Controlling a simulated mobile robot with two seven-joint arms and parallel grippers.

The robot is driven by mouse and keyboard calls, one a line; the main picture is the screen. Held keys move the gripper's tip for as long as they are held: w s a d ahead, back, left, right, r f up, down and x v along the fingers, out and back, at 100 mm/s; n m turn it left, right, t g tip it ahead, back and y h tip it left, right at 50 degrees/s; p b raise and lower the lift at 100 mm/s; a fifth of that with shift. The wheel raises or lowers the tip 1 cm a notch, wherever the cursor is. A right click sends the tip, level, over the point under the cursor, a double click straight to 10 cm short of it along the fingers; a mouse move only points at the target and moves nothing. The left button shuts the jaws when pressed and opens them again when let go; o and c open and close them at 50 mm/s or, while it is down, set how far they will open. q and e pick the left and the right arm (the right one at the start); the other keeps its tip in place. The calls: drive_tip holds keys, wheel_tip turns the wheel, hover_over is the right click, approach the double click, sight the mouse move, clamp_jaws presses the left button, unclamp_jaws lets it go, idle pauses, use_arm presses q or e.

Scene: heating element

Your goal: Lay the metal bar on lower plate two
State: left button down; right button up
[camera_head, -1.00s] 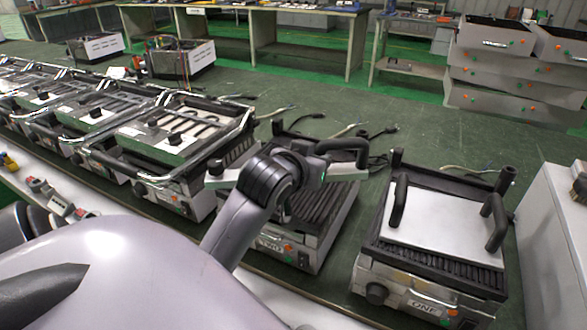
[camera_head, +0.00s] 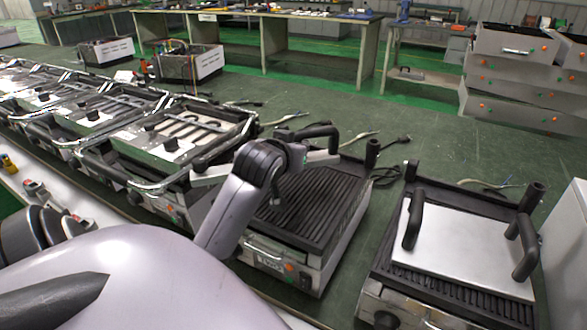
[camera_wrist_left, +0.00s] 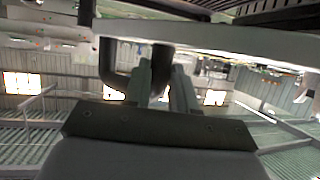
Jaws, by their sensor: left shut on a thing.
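The metal bar (camera_head: 208,175) is a flat pale plate with black handles, seen nearly edge-on. My left gripper (camera_head: 293,153) is shut on the bar, apparently by a black handle, and holds it above the back left of unit two. The left wrist view shows the bar (camera_wrist_left: 225,38) across the top and a handle between the finger pads (camera_wrist_left: 162,85). Lower plate two (camera_head: 318,205) is black, ribbed and bare where it shows; my arm and the bar hide its left part. Its housing is labelled TWO (camera_head: 268,262). My right gripper is not in view.
Unit one (camera_head: 400,280) stands to the right, with a similar metal plate (camera_head: 465,245) with two black handles lying on it. Several closed-looking grills (camera_head: 180,140) stand in a row to the left.

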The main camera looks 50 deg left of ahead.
use_arm(q)
wheel_tip(320, 180, down, 4)
drive_tip(key=shift+r, duration=0.15)
wheel_tip(320, 180, down, 4)
drive_tip(key=shift+r+b, duration=0.25)
drive_tip(key=shift+b, duration=0.35)
drive_tip(key=shift+f, duration=0.4)
drive_tip(key=c, duration=0.9)
unclamp_jaws()
drive_tip(key=shift+f, duration=0.15)
